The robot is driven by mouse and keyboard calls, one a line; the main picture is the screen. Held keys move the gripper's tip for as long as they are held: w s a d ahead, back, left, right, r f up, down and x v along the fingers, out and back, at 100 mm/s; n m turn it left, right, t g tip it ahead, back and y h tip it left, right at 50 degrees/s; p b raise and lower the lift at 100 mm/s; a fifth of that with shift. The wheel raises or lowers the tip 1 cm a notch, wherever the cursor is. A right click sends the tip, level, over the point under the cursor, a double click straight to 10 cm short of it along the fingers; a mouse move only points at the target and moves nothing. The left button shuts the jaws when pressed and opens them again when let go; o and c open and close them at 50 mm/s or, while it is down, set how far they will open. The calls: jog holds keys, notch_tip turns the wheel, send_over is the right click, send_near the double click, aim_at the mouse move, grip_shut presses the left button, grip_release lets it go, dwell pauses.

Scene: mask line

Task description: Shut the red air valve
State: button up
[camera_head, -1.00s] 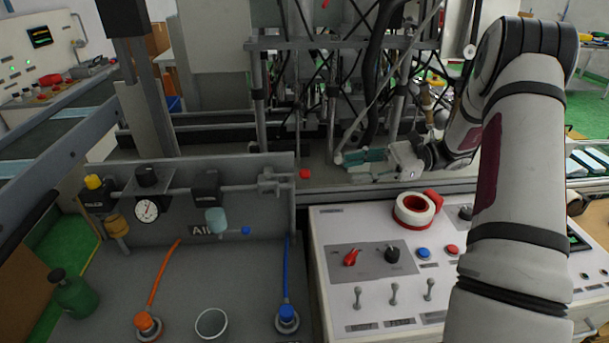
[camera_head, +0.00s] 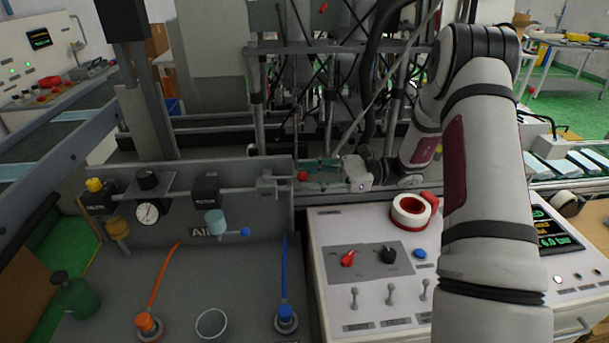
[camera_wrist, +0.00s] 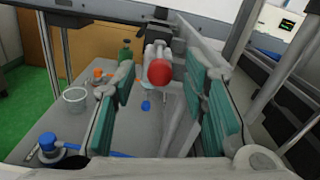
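In the wrist view the red knob (camera_wrist: 160,73) is near the middle, facing the camera. My gripper (camera_head: 312,174) reaches in from the right with teal finger pads spread apart. In the wrist view my open gripper (camera_wrist: 163,85) has one pad on each side of the knob's line, with visible gaps. The knob appears at the fingertips' mouth; I cannot tell whether it is between them in depth.
The pressure gauge (camera_head: 148,213), orange hose fitting (camera_head: 148,325), blue hose fitting (camera_head: 286,318) and cup (camera_head: 212,323) are to the left. A tape roll (camera_head: 411,210) sits on the white control console (camera_head: 330,225) below my arm. Machine frame bars stand behind.

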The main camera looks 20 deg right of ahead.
jog(key=shift+x, duration=0.85)
jog(key=shift+c, duration=0.2)
grip_shut()
